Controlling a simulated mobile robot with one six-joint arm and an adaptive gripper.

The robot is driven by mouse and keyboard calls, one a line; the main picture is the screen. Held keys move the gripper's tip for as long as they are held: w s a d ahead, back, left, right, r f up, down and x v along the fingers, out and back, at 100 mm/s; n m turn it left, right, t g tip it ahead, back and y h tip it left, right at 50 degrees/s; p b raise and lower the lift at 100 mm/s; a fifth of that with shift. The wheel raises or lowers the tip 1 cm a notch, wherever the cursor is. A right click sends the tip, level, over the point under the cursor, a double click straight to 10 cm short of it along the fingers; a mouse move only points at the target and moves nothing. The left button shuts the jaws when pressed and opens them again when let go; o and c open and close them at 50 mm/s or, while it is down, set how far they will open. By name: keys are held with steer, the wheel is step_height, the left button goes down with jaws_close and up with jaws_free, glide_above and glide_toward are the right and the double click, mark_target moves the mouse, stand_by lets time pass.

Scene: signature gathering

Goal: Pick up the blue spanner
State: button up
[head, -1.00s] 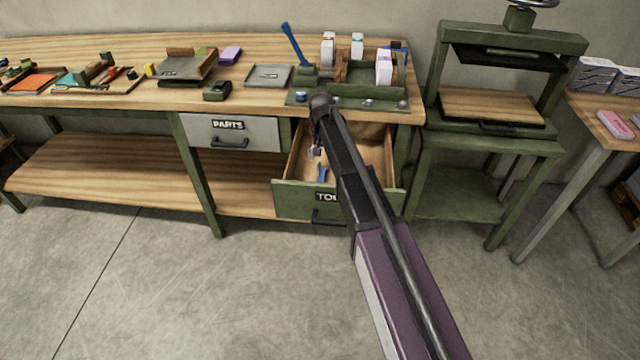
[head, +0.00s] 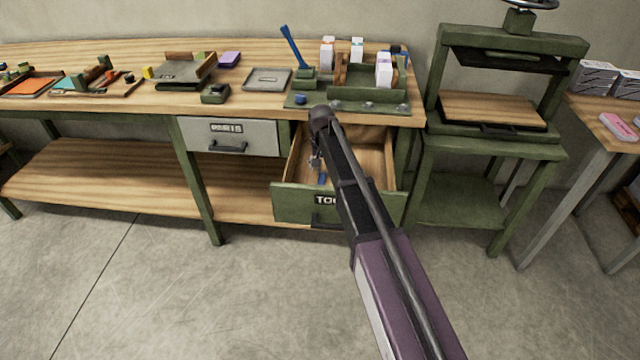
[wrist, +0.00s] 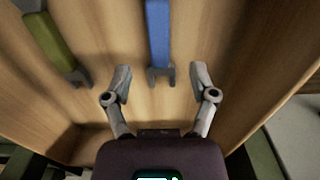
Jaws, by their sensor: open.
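The blue spanner (wrist: 158,35) lies on the wooden floor of the open tool drawer (head: 292,202). In the wrist view its grey open-ended jaw points toward my gripper (wrist: 161,76). My gripper is open and empty, its two fingers to either side of that jaw end, with gaps on both sides. I cannot tell how high the fingertips are above the drawer floor. In the head view a small piece of the blue spanner (head: 322,178) shows in the drawer, and my arm hides much of the rest.
A green spanner (wrist: 50,42) lies left of the blue one in the wrist view. Drawer walls stand close around my gripper. The grey parts drawer (head: 228,136) is shut. A green press (head: 500,90) stands to the right. The bench top above holds trays and boxes.

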mark_target(321, 180)
steer(key=shift+s+f+b, duration=0.15)
steer(key=shift+f+b, duration=0.6)
steer(key=shift+f, duration=0.05)
steer(key=shift+s+f+b, duration=0.15)
steer(key=shift+f+b, duration=0.55)
steer(key=shift+f, duration=0.1)
steer(key=shift+f+b, duration=0.95)
steer(key=shift+b, duration=0.05)
jaws_close()
